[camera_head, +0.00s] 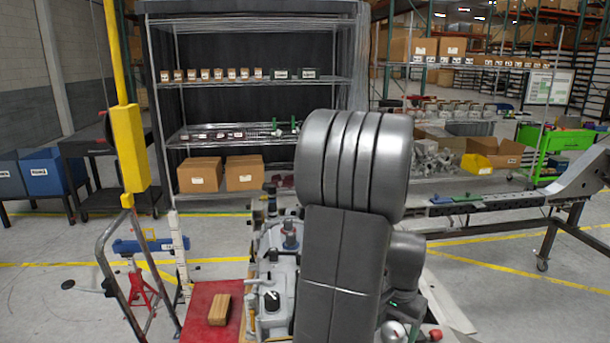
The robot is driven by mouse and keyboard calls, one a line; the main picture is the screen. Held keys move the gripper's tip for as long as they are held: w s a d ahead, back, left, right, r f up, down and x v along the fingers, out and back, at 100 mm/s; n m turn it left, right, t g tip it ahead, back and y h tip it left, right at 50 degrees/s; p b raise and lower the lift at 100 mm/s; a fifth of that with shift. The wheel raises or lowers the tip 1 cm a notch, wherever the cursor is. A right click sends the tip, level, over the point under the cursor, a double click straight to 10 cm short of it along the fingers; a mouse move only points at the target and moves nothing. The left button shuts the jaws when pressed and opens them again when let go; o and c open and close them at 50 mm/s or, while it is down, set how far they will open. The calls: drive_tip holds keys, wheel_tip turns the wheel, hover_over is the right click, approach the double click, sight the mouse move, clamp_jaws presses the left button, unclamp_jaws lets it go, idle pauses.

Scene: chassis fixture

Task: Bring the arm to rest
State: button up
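My arm (345,230) stands in the middle of the camera_head view, as a thick grey link with a ribbed rounded joint at its top. Another dark rounded part of my arm shows low to its right. My gripper is not in view, and I cannot tell whether it is open or shut. The grey chassis fixture (268,300) lies behind and to the left of my arm, partly hidden by it. It carries several fittings, among them a dark knob and upright posts.
A red plate (205,318) with a wooden block (219,309) is left of the fixture. A yellow hoist post (128,150) stands further left. A wire shelf (250,85) with boxes stands behind, a conveyor (490,205) at right. Floor is open at far left and lower right.

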drive_tip(key=n, duration=0.7)
drive_tip(key=shift+r, duration=1.45)
drive_tip(key=shift+s+a, duration=0.1)
